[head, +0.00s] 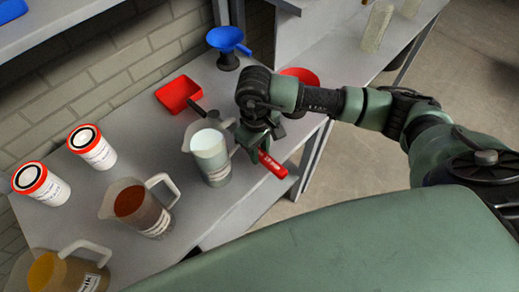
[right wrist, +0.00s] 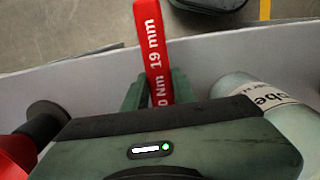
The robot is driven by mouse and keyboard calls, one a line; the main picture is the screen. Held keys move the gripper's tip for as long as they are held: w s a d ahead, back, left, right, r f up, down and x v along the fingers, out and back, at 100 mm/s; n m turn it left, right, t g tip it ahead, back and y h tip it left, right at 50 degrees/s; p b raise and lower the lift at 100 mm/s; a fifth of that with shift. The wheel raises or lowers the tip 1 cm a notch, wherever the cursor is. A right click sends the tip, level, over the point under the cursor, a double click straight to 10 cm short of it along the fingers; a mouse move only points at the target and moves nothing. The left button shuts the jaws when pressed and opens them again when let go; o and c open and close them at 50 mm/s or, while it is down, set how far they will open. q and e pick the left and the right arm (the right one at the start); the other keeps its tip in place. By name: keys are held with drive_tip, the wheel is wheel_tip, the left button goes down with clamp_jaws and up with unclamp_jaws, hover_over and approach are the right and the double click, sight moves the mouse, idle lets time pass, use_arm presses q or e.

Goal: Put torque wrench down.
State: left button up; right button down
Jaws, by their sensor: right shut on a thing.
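My right gripper (head: 253,143) is shut on the torque wrench, low over the grey table's front part. In the right wrist view the red handle (right wrist: 152,45), marked "19 mm", runs up between the green fingers and past the table's edge. I cannot tell whether the wrench touches the tabletop. My left gripper is not in view.
A jug of pale liquid (head: 211,165) stands close to the left of my gripper. A red tray (head: 178,94), blue funnel (head: 228,42) and red round thing (head: 302,77) are behind. Other jugs (head: 145,207) and red-topped canisters (head: 92,147) stand left. Bare tabletop (head: 235,192) shows in front.

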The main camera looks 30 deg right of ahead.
drive_tip(key=shift+f, duration=0.25)
drive_tip(key=shift+f, duration=0.15)
drive_tip(key=c, duration=1.1)
unclamp_jaws()
drive_tip(key=shift+c, duration=0.2)
